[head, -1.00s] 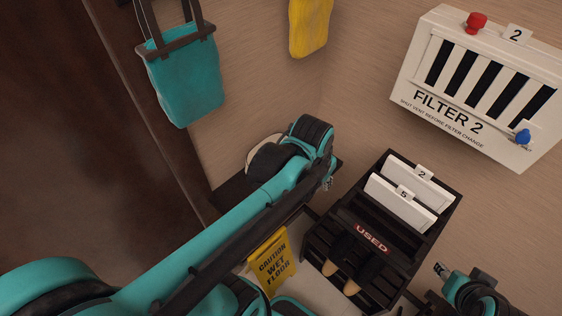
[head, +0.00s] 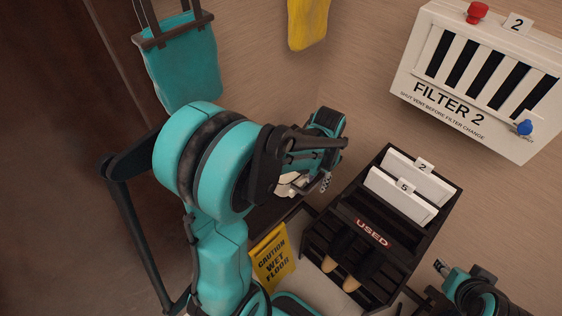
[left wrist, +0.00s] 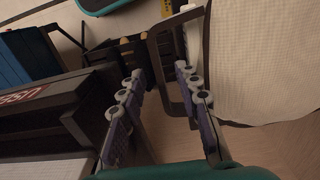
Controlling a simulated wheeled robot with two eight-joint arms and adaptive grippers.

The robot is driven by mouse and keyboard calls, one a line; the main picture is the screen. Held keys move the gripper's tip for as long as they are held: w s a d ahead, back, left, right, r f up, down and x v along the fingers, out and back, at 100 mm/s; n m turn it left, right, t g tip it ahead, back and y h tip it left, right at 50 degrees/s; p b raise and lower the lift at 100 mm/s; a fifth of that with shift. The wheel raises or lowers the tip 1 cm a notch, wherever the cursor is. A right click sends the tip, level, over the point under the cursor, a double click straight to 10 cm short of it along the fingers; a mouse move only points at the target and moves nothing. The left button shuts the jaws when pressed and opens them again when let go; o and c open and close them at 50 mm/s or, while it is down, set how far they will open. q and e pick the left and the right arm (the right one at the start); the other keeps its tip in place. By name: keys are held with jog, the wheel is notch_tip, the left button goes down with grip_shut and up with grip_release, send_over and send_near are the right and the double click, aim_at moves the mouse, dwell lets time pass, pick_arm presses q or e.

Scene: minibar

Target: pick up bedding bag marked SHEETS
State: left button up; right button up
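A cream cloth bag (left wrist: 262,60) fills the right of the left wrist view; no SHEETS lettering is readable. A dark loop (left wrist: 153,85), which looks like its handle, stands beside it. My left gripper (left wrist: 160,95) is open, with its fingers apart on either side of part of this loop; contact cannot be told. In the head view my left gripper (head: 325,180) points down beside the rack, and a pale patch (head: 287,186), perhaps the bag, shows behind it. My right gripper (head: 441,268) is at the lower right, its opening unclear.
A black rack (head: 345,240) marked USED with white panels stands right of my left gripper. A yellow wet-floor sign (head: 272,262) stands below. A teal bag (head: 185,65) and yellow bag (head: 307,22) hang above. The Filter 2 box (head: 470,85) is on the wall.

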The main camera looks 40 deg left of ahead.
pick_arm(q)
jog(key=shift+f, duration=0.7)
grip_shut()
jog(key=shift+r, duration=0.1)
